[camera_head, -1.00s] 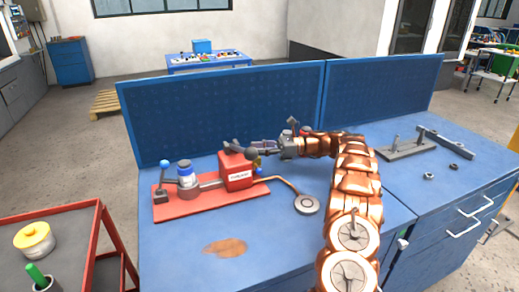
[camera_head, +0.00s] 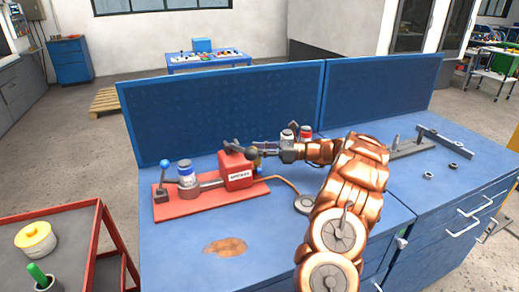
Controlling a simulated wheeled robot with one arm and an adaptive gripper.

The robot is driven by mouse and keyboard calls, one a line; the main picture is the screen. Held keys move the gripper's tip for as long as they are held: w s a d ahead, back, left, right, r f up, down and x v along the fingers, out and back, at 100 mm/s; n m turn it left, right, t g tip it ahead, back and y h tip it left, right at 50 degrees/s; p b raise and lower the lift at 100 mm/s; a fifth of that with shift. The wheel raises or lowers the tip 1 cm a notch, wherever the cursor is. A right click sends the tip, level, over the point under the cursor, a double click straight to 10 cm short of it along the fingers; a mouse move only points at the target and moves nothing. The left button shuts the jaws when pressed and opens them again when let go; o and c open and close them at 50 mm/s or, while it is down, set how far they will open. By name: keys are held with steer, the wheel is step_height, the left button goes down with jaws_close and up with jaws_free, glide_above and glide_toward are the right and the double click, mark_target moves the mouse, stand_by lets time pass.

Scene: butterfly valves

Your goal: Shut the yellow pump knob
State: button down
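The pump is a red box with a white label (camera_head: 238,178) on a red base plate (camera_head: 205,207) on the blue bench. A small yellowish knob (camera_head: 254,154) shows at the box's upper right side. My gripper (camera_head: 264,148) reaches in from the right, with its fingertips at or very near the knob. At this size I cannot tell whether the fingers touch it or how far apart they are.
A blue-and-white cylinder (camera_head: 186,174) and a blue-tipped lever (camera_head: 165,168) stand on the plate's left. A copper hose (camera_head: 283,180) runs right to a round grey disc (camera_head: 305,204).

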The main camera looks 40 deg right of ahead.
steer(key=shift+s+a+m+t+h+b, duration=0.15)
steer(key=shift+m+t+h+b, duration=0.15)
steer(key=shift+m+t+h, duration=0.45)
steer(key=shift+s+a+m+t+h+b, duration=0.15)
steer(key=shift+m+t+h+b, duration=0.1)
steer(key=shift+m+t+h, duration=0.5)
steer(key=shift+a+f+m+t+h+b, duration=0.15)
steer(key=shift+m+t+h+b, duration=0.45)
steer(key=shift+h, duration=0.6)
steer(key=shift+m+h, duration=0.3)
steer(key=c, duration=0.8)
jaws_free()
steer(key=shift+c, duration=0.2)
steer(key=shift+s, duration=0.1)
steer(key=v, duration=0.8)
